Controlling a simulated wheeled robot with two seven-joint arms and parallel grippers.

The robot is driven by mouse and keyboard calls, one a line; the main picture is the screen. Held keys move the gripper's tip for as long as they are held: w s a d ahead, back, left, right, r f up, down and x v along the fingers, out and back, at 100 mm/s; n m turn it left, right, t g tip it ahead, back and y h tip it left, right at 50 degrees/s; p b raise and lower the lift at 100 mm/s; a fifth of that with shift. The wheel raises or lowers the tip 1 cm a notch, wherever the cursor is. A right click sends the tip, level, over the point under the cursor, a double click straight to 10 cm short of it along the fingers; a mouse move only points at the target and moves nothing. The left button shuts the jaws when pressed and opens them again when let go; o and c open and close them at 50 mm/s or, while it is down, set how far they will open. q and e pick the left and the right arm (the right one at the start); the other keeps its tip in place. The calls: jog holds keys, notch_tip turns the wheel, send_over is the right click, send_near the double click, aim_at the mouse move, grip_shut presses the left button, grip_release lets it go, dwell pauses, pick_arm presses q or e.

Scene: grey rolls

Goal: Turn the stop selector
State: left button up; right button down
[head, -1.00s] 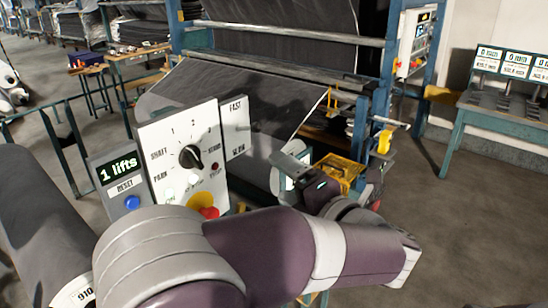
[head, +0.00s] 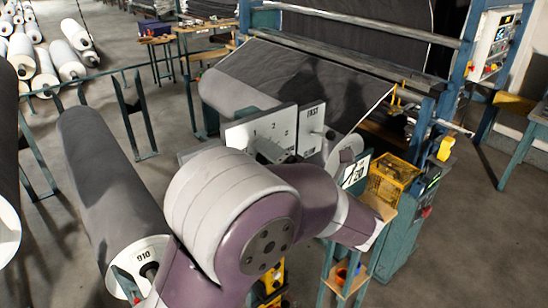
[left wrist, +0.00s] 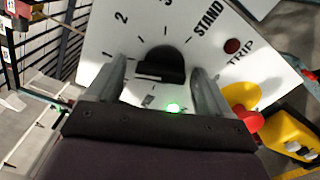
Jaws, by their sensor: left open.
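The stop selector is a black round knob with a raised bar (left wrist: 162,62) on a white panel (left wrist: 90,45), among the marks 1, 2 and STAND. In the left wrist view it sits between the two fingers of my left gripper (left wrist: 160,74), which is open around it. The bar lies nearly level there; I cannot tell which mark it points to. In the head view my left gripper (head: 268,150) is in front of the white panel (head: 240,132), and it and my arm hide the knob. My right gripper is not in view.
Beside the knob are a lit green lamp (left wrist: 174,108), a dark red TRIP lamp (left wrist: 232,46) and a red button (left wrist: 248,122) on yellow. A FAST plate (head: 312,125) stands right of the panel. A large grey roll (head: 110,180) lies at the left.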

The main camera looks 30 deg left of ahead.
pick_arm(q)
jog(key=shift+w+d, duration=0.1)
jog(key=shift+d, duration=0.15)
jog(key=c, duration=1)
jog(key=shift+c, duration=0.2)
jog(key=m+p, duration=0.2)
jog(key=m, duration=0.5)
jog(key=m+p, duration=0.2)
jog(key=m, duration=0.6)
jog(key=shift+w+d+r+m+p, duration=0.1)
jog(key=shift+w+r+m+p, duration=0.1)
jog(key=shift+m+p, duration=0.15)
